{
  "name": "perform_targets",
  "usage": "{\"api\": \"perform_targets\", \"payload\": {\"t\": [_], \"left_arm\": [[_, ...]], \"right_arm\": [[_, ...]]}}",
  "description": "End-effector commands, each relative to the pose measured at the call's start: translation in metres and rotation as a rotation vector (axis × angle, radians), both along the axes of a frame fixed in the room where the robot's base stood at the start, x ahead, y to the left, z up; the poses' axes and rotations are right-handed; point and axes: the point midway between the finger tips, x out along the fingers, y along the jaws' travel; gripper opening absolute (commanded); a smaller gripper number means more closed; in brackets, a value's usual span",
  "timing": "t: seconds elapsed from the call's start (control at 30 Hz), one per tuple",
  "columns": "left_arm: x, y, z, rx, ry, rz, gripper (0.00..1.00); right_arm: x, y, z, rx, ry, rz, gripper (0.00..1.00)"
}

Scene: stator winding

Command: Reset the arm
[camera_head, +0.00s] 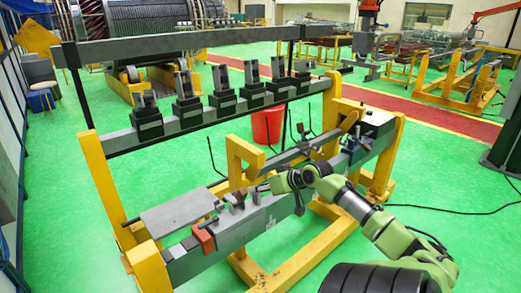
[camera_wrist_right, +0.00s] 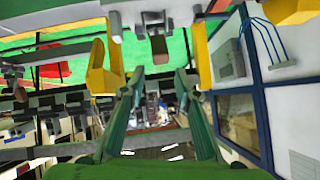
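My right arm (camera_head: 395,240), green with a dark base, comes in from the lower right in the head view and reaches over the front beam of the yellow-framed fixture (camera_head: 103,185). My right gripper (camera_head: 276,186) is at its end, above or beside the beam near the middle; contact cannot be told. In the right wrist view its two green fingers (camera_wrist_right: 159,78) stand apart with nothing between their tips. My left gripper is not in view.
A grey rail (camera_head: 185,125) with several dark clamp blocks runs behind the beam. A flat grey plate (camera_head: 178,213) and a small red block (camera_head: 204,240) are at the left. A red bucket (camera_head: 267,125) stands behind. Green floor is clear in front.

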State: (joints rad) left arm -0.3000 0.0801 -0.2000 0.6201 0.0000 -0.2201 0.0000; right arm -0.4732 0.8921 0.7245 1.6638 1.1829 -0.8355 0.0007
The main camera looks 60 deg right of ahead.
Motion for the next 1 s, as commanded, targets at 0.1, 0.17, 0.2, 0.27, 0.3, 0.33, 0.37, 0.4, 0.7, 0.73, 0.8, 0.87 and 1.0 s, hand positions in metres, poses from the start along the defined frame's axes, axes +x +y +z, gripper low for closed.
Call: {"api": "perform_targets", "payload": {"t": [0.1,0.17,0.2,0.27,0.3,0.33,0.37,0.4,0.7,0.73,0.8,0.87,1.0], "left_arm": [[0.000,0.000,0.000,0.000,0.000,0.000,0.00],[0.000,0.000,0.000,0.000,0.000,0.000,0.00],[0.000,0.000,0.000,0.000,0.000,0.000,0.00],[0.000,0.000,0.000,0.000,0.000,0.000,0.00],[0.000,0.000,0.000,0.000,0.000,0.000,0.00],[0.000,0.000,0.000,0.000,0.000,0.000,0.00],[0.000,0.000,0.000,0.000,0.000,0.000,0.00],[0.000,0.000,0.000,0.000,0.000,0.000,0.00],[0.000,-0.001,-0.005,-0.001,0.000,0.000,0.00],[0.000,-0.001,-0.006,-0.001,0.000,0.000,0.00],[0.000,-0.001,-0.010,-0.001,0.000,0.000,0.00],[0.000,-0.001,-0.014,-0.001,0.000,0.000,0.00],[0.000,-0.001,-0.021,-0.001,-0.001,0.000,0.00]], "right_arm": [[0.000,0.000,0.000,0.000,0.000,0.000,0.29],[0.000,0.000,0.000,0.000,0.000,0.000,0.29],[0.000,0.000,0.000,0.000,0.000,0.000,0.29],[0.000,0.000,0.000,0.000,0.000,0.000,0.29],[0.000,0.000,0.000,0.000,0.000,0.000,0.29],[0.000,0.000,0.000,0.000,0.000,0.000,0.29],[0.000,0.000,0.000,0.000,0.000,0.000,0.29],[0.000,0.000,0.000,0.000,0.000,0.000,0.29],[-0.014,-0.010,-0.046,0.007,0.044,-0.045,0.29],[-0.019,-0.014,-0.062,0.008,0.059,-0.059,0.29],[-0.035,-0.019,-0.107,0.008,0.107,-0.096,0.29],[-0.052,-0.021,-0.150,0.007,0.154,-0.125,0.29],[-0.096,-0.012,-0.249,-0.006,0.273,-0.165,0.29]]}}
